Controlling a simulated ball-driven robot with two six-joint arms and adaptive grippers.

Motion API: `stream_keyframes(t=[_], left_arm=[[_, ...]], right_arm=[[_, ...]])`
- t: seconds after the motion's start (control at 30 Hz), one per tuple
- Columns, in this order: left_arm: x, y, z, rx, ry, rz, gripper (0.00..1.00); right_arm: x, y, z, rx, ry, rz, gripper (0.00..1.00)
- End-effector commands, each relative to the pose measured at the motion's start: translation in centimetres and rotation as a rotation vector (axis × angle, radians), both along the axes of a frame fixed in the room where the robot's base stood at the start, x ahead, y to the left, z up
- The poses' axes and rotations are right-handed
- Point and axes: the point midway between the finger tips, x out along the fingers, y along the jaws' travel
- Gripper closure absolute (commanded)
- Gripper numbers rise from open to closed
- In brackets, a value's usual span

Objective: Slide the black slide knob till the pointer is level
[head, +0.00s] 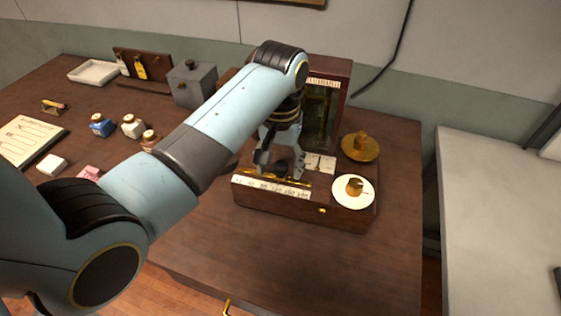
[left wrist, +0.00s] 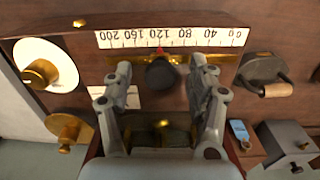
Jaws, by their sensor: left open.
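The black slide knob (left wrist: 162,74) sits on a brass rail (left wrist: 135,72) just beside the printed number scale (left wrist: 172,37) of the wooden instrument (head: 325,217). A small red mark shows beside the knob near the scale's edge. My left gripper (left wrist: 160,68) is open, with one finger on each side of the knob and a visible gap to each. In the head view my left gripper (head: 283,168) is low over the instrument's top, and the knob is partly hidden there. I cannot make out the level pointer; the upright glass-fronted case (head: 322,110) is partly behind my arm.
A grey box (head: 192,84), small jars (head: 132,126) and a white tray (head: 94,72) are on the left.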

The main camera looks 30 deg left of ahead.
Motion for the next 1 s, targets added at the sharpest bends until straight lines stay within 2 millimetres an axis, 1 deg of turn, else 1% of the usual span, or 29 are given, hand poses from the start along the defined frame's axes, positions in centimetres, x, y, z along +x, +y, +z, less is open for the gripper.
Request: stream_keyframes(t=[0.23, 0.33, 1.0], left_arm=[[0.0, 0.0, 0.0, 0.0, 0.0, 0.0, 0.42], [0.0, 0.0, 0.4, 0.0, 0.0, 0.0, 0.42], [0.0, 0.0, 6.2, 0.0, -0.001, 0.0, 0.42]], right_arm=[[0.0, 0.0, 0.0, 0.0, 0.0, 0.0, 0.42], [0.0, 0.0, 0.0, 0.0, 0.0, 0.0, 0.42], [0.0, 0.0, 0.0, 0.0, 0.0, 0.0, 0.42]])
